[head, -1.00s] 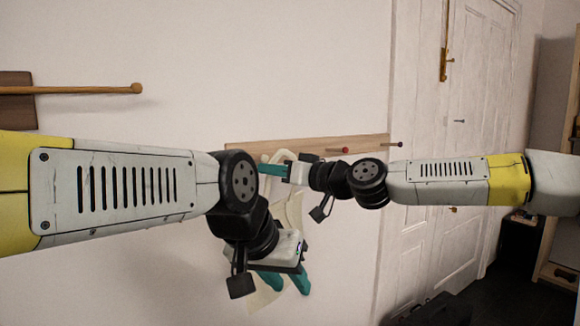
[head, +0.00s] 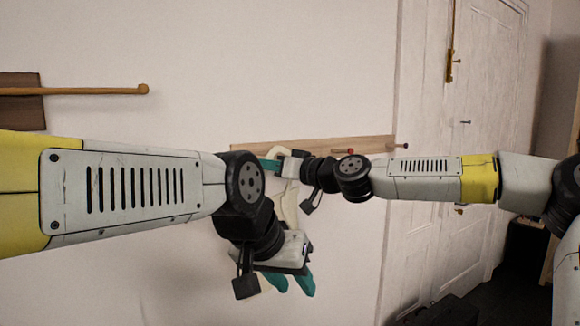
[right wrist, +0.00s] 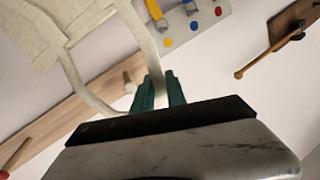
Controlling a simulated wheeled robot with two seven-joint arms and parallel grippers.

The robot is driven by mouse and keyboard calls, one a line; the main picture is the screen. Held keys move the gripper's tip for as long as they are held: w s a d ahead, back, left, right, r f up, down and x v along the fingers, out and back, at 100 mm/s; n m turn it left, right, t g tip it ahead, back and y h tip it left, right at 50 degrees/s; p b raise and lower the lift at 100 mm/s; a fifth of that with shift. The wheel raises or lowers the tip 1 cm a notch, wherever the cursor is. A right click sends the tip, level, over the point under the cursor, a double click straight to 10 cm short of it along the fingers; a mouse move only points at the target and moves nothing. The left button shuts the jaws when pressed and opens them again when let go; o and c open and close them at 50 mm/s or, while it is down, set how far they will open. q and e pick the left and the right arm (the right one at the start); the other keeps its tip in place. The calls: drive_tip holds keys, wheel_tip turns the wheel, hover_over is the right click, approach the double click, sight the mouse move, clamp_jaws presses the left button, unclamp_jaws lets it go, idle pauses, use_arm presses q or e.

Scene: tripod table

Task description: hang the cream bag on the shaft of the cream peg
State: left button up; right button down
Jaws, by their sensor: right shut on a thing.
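The cream bag (right wrist: 62,32) hangs by its strap from my right gripper (right wrist: 160,92), whose teal fingers are shut on the strap. In the head view the bag (head: 290,207) is partly hidden behind my left arm, below my right gripper (head: 270,165). The cream peg (right wrist: 129,82) stands out from the wooden rail, just left of the right fingers in the right wrist view. It appears inside the strap loop's outline; I cannot tell whether it passes through. My left gripper (head: 290,282) is open, fingers apart, in front of the bag's lower part.
The wooden rail (head: 320,147) also carries a red peg (head: 349,151) and a dark peg (head: 402,146). A bracket with a wooden rod (head: 100,90) is at upper left. A board with coloured pegs (right wrist: 190,22) shows in the wrist view. A white door is right.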

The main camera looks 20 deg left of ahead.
drive_tip(key=w+a+f, duration=0.2)
drive_tip(key=w+a, duration=0.3)
drive_tip(key=shift+a, duration=0.3)
idle(0.5)
idle(0.6)
